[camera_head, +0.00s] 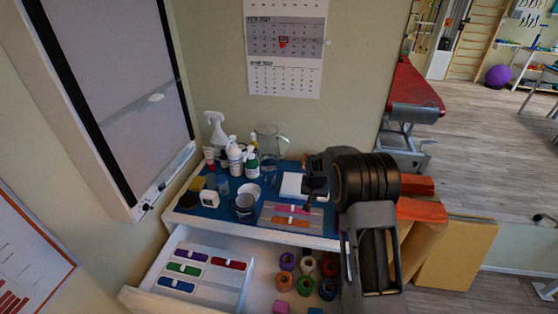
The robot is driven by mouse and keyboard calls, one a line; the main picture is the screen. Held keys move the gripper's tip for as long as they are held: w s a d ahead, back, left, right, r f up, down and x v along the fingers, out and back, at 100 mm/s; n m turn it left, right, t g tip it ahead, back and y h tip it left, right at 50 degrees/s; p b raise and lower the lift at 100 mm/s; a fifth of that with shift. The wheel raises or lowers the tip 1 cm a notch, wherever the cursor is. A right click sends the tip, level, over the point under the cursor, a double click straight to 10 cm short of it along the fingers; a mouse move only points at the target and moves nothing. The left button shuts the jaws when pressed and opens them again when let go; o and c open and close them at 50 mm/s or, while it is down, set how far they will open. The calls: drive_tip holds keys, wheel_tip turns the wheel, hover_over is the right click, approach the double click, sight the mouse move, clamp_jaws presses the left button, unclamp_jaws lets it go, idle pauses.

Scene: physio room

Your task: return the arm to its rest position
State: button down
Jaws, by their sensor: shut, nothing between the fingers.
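My arm (366,190) is dark and stands in front of the right end of the cabinet top, folded, with a thick ribbed joint. My gripper (314,190) is the small dark end to the left of that joint, above the right part of the blue cabinet top. It is shut with nothing in it. Its fingertips are small and hard to make out. The arm hides part of the cabinet's right end and of the orange and tan blocks behind it.
The blue cabinet top (222,211) holds spray bottles (216,130), a glass jug (270,141), a mug (244,205) and a grey tray (272,222) with coloured strips. The drawer (150,302) below is open, holding coloured rolls (287,261). Open floor (480,165) lies to the right.

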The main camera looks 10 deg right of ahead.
drive_tip(key=shift+n+g, duration=0.6)
drive_tip(key=shift+g, duration=0.2)
drive_tip(key=s, duration=0.3)
drive_tip(key=s+f, duration=0.1)
drive_tip(key=s, duration=0.1)
drive_tip(key=shift+s+a+f, duration=0.1)
drive_tip(key=shift+a, duration=0.15)
drive_tip(key=s+a+r+n+t, duration=0.1)
drive_tip(key=s+a+r, duration=0.1)
drive_tip(key=s+r, duration=0.8)
drive_tip(key=s+a+r+n+t, duration=0.1)
drive_tip(key=s+r+t, duration=0.1)
drive_tip(key=s+r, duration=0.8)
drive_tip(key=s, duration=0.4)
drive_tip(key=shift+s+a+t+y, duration=0.2)
drive_tip(key=shift+a+t+y, duration=0.1)
drive_tip(key=shift+a+y, duration=0.1)
drive_tip(key=shift+d+r, duration=0.1)
drive_tip(key=shift+d, duration=0.05)
